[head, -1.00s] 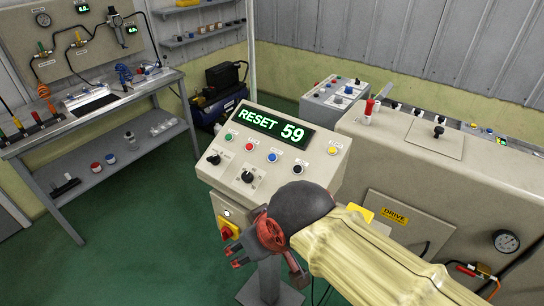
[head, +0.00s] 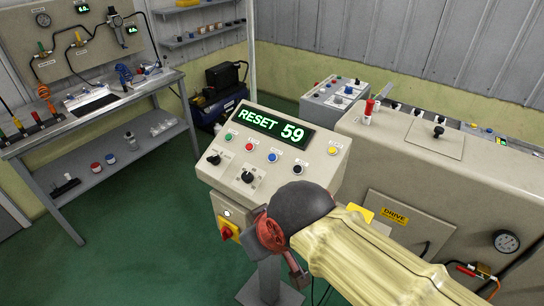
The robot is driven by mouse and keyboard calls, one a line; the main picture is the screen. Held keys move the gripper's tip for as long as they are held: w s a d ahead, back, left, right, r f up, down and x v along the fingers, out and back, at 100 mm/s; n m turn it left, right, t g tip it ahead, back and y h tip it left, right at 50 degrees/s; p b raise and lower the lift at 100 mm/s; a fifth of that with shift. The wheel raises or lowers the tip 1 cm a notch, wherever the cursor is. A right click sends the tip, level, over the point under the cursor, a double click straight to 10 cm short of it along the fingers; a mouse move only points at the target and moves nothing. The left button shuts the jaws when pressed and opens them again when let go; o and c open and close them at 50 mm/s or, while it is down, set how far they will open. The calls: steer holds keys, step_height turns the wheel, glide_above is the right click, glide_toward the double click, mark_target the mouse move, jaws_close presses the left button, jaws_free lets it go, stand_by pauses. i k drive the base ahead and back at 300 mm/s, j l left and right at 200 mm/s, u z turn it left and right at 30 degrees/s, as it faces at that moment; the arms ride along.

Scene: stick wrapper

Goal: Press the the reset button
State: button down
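The slanted control panel (head: 310,185) stands at the centre, its green-lit display (head: 268,126) reading "RESET 59". My gripper (head: 262,238) is in front of and below the panel's lower edge, apart from the buttons. Its fingertips do not show clearly, and I cannot tell if it is open.
Two black knobs (head: 247,176) sit on the panel's left part. A red-and-yellow rotary switch (head: 228,232) is on the box below. A large beige machine (head: 460,180) stands at right. A workbench (head: 110,105) is at left, with open green floor between.

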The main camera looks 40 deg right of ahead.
mark_target(272, 158)
steer(key=i+j, duration=0.1)
steer(key=j, duration=1.25)
steer(key=i+j, duration=0.15)
steer(key=j, duration=0.55)
steer(key=z, duration=1.25)
